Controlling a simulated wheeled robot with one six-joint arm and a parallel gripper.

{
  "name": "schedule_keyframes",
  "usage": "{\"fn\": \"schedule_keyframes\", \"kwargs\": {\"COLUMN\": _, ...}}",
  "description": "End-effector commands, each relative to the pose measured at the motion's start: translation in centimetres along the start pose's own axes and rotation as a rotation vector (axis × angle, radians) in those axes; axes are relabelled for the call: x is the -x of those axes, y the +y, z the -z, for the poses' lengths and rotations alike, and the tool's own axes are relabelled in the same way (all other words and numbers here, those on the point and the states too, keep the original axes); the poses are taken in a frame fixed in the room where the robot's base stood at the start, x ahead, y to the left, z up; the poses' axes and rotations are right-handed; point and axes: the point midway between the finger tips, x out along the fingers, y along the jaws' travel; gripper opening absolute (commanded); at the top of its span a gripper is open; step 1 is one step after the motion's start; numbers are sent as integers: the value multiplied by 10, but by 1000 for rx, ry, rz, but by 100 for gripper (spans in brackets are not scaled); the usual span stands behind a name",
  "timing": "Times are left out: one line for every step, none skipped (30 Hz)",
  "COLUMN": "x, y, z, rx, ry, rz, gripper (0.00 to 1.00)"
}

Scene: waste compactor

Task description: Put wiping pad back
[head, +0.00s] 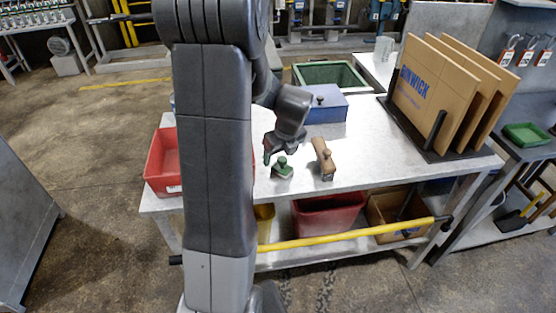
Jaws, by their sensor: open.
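A small green-topped pad with a knob (282,168) lies on the grey metal table (370,165) near its front edge. A brown block with a knob (323,158) stands just to its right; I cannot tell for sure which of the two is the wiping pad. My gripper (280,150) is open and points down, just above the green-topped pad. It looks empty. I cannot tell whether its fingers touch the pad. My arm hides part of the table on the left.
A red bin (162,163) sits at the table's left end. A blue box (326,108) and a green-lined bin (331,75) are behind. Cardboard sheets (440,95) stand in a black rack at right. A yellow bar (350,234) runs along the front below the tabletop.

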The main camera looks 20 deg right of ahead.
Motion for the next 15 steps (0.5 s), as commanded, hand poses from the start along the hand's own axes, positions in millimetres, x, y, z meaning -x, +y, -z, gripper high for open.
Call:
{"fn": "schedule_keyframes", "kwargs": {"x": 13, "y": -1, "z": -1, "rx": 0, "ry": -5, "rz": 5, "gripper": 68}}
{"fn": "schedule_keyframes", "kwargs": {"x": 18, "y": -1, "z": 0, "rx": 0, "ry": -4, "rz": 4, "gripper": 68}}
{"fn": "schedule_keyframes", "kwargs": {"x": 27, "y": -1, "z": 0, "rx": -1, "ry": -4, "rz": 5, "gripper": 68}}
{"fn": "schedule_keyframes", "kwargs": {"x": 33, "y": -1, "z": 0, "rx": -1, "ry": -3, "rz": 5, "gripper": 68}}
{"fn": "schedule_keyframes", "kwargs": {"x": 39, "y": -1, "z": 0, "rx": -1, "ry": -3, "rz": 4, "gripper": 68}}
{"fn": "schedule_keyframes", "kwargs": {"x": 46, "y": -1, "z": 0, "rx": -1, "ry": -3, "rz": 4, "gripper": 68}}
{"fn": "schedule_keyframes", "kwargs": {"x": 51, "y": -1, "z": 0, "rx": -1, "ry": -3, "rz": 4, "gripper": 68}}
{"fn": "schedule_keyframes", "kwargs": {"x": 56, "y": 0, "z": 0, "rx": -1, "ry": -3, "rz": 3, "gripper": 68}}
{"fn": "schedule_keyframes", "kwargs": {"x": 62, "y": -1, "z": 0, "rx": -1, "ry": -3, "rz": 4, "gripper": 68}}
{"fn": "schedule_keyframes", "kwargs": {"x": 65, "y": -1, "z": 0, "rx": -1, "ry": -2, "rz": 3, "gripper": 68}}
{"fn": "schedule_keyframes", "kwargs": {"x": 68, "y": -1, "z": 0, "rx": -1, "ry": -2, "rz": 2, "gripper": 68}}
{"fn": "schedule_keyframes", "kwargs": {"x": 72, "y": -1, "z": 0, "rx": -1, "ry": -2, "rz": 3, "gripper": 68}}
{"fn": "schedule_keyframes", "kwargs": {"x": 75, "y": -1, "z": 0, "rx": 0, "ry": -2, "rz": 3, "gripper": 68}}
{"fn": "schedule_keyframes", "kwargs": {"x": 76, "y": 0, "z": 0, "rx": -1, "ry": -1, "rz": 2, "gripper": 68}}
{"fn": "schedule_keyframes", "kwargs": {"x": 78, "y": 0, "z": 0, "rx": -1, "ry": 0, "rz": 1, "gripper": 68}}
